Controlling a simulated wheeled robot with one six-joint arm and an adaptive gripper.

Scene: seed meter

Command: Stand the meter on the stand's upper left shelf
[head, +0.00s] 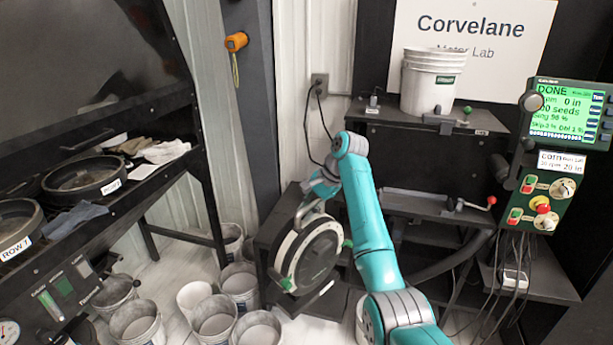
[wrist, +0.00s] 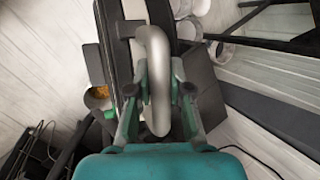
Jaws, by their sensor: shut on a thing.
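The meter (head: 312,258) is a round black disc with a pale rim and a bent grey handle at its top. It hangs upright at the left side of the black stand (head: 425,122). My gripper (head: 318,198) is shut on the handle. In the wrist view my gripper (wrist: 159,95) has a finger on each side of the handle (wrist: 158,60), and the meter (wrist: 122,45) shows nearly edge-on beyond it. A dark left shelf (head: 276,216) of the stand is partly hidden behind the meter. I cannot tell whether the meter touches it.
A white bucket (head: 431,82) stands on the stand's top. Several buckets (head: 214,318) crowd the floor left of the meter. A black rack (head: 140,172) with round plates is at far left. A green-screen monitor (head: 568,112) and control box (head: 541,202) are at right.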

